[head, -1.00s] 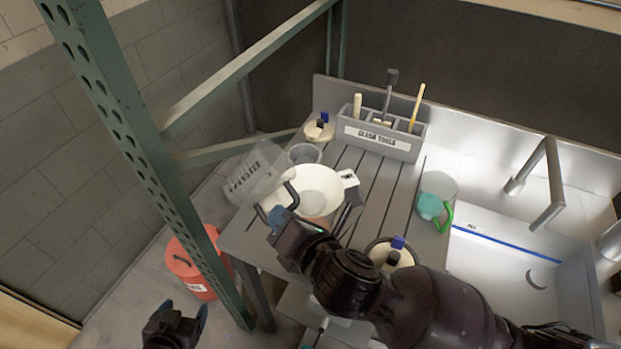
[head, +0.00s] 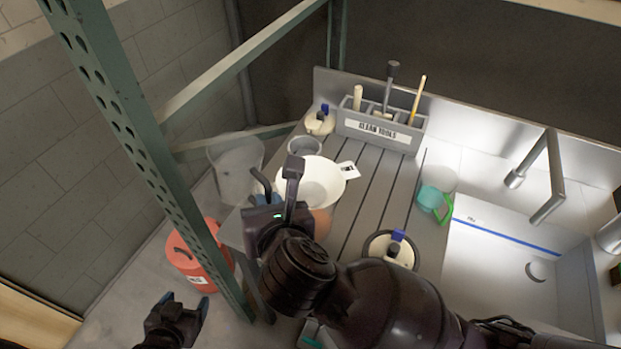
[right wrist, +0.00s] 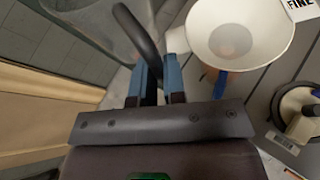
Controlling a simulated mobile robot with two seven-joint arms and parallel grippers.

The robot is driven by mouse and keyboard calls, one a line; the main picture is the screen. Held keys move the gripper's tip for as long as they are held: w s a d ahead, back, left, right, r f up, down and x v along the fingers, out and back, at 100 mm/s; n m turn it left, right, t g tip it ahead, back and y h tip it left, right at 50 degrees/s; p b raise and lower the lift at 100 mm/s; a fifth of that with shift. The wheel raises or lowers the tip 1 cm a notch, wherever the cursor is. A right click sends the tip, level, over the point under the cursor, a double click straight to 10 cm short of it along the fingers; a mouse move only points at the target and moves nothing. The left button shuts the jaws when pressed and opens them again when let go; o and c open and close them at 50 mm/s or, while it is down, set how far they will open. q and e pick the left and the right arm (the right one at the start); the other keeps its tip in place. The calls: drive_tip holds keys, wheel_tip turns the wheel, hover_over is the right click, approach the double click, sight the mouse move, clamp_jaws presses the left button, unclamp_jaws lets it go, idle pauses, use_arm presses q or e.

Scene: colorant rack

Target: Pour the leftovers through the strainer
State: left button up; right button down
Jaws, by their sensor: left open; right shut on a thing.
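My right gripper (head: 277,190) is shut on the dark handle of a clear pitcher (head: 234,165). In the right wrist view the handle (right wrist: 134,38) lies between its blue-padded fingers (right wrist: 157,85). The pitcher is left of the white funnel-shaped strainer (head: 322,184), apart from it, and looks roughly upright. Its contents are hard to make out. The strainer also shows in the right wrist view (right wrist: 212,52), its tag reading "FINE". An orange-tinted container (head: 321,224) under it is mostly hidden. My left gripper (head: 181,308) is open and empty at the lower left.
A "CLEAN TOOLS" caddy (head: 377,134) stands at the back. A lidded pot (head: 320,123), a grey cup (head: 304,146), a teal cup (head: 432,200) and another lidded pot (head: 392,251) stand around. A green post (head: 165,175) and red bucket (head: 193,262) are left; the sink (head: 505,265) is right.

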drive_tip(key=shift+n+h, duration=0.4)
drive_tip(key=shift+n, duration=0.2)
drive_tip(key=shift+s+a+r, duration=0.1)
drive_tip(key=shift+a+r, duration=0.05)
drive_tip(key=shift+r, duration=1.15)
drive_tip(key=shift+s+a+r, duration=0.1)
drive_tip(key=shift+a+r, duration=0.05)
drive_tip(key=shift+r, duration=1.15)
